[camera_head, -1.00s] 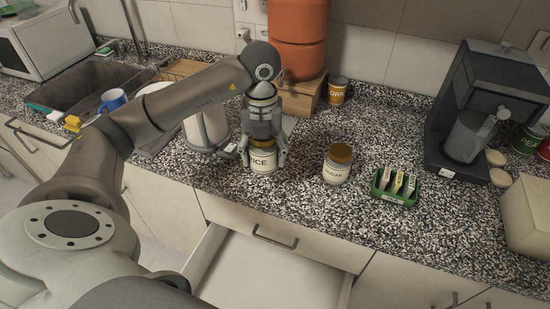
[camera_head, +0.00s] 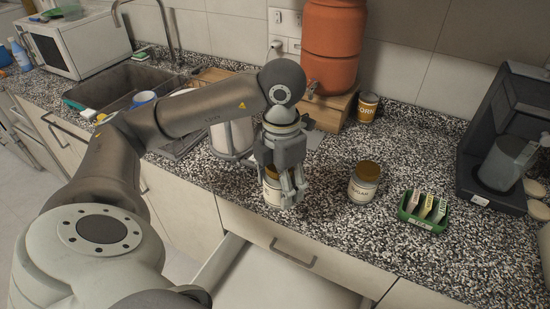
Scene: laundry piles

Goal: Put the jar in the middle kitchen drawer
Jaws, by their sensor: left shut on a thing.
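My left gripper (camera_head: 288,190) points down at the counter and is shut on a white-labelled jar (camera_head: 271,191) with a gold lid. Its fingers cover much of the jar and label. The jar is upright at the counter's front part; I cannot tell whether it still touches the surface. A second jar (camera_head: 362,186), labelled sugar, stands to the right, apart from the gripper. Below the closed top drawer (camera_head: 270,232), a pulled-out drawer (camera_head: 275,283) shows a pale, empty-looking interior; the frame's bottom edge cuts it off. My right gripper is out of view.
A green holder with packets (camera_head: 423,211) stands right of the sugar jar, with a coffee machine (camera_head: 515,135) beyond. A corn can (camera_head: 367,106) and an orange container (camera_head: 333,45) stand behind. The sink (camera_head: 125,87) is at left. The speckled counter (camera_head: 325,222) has free room in front.

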